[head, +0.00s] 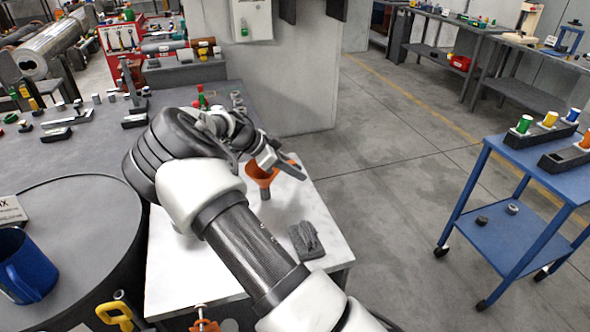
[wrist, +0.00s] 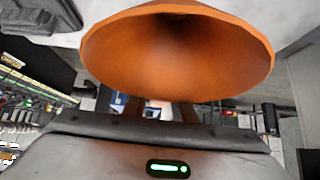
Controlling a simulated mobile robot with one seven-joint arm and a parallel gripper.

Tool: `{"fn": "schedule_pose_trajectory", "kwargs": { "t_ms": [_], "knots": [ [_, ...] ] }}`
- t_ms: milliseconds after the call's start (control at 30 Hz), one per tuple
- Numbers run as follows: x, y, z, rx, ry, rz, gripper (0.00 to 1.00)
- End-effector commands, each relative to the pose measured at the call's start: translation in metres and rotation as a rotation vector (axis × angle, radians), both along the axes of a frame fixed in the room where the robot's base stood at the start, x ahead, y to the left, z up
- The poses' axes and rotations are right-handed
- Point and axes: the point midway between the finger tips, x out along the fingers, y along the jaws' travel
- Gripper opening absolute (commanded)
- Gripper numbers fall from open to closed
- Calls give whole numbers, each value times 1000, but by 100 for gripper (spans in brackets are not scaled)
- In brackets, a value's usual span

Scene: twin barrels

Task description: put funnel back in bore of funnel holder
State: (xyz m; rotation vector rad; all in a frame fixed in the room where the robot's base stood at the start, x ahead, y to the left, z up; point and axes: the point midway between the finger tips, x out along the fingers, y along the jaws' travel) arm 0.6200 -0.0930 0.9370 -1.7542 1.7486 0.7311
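I cannot tell whether that piece is the funnel's spout or part of the holder. My gripper (head: 283,166) is at the funnel's upper side. In the wrist view the funnel (wrist: 180,60) fills the top centre, its wide mouth visible. My fingers (wrist: 158,110) go in behind its lower edge and appear closed on it, though the contact is hidden.
A dark round drum (head: 75,235) with a blue mug (head: 25,268) stands at left. A blue cart (head: 540,180) stands at right. Open floor lies between.

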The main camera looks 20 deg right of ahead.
Motion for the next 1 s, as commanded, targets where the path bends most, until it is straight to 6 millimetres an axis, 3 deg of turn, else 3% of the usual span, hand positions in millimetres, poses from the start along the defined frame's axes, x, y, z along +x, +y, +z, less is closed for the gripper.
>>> {"fn": "schedule_pose_trajectory", "kwargs": {
  "t_ms": [100,467,667,1000],
  "knots": [
    [0,0,1,0,0,0,40],
    [0,5,5,0,-1,1,40],
    [1,30,31,1,-4,4,40],
    [1,88,91,1,-4,4,40]
  ]
}}
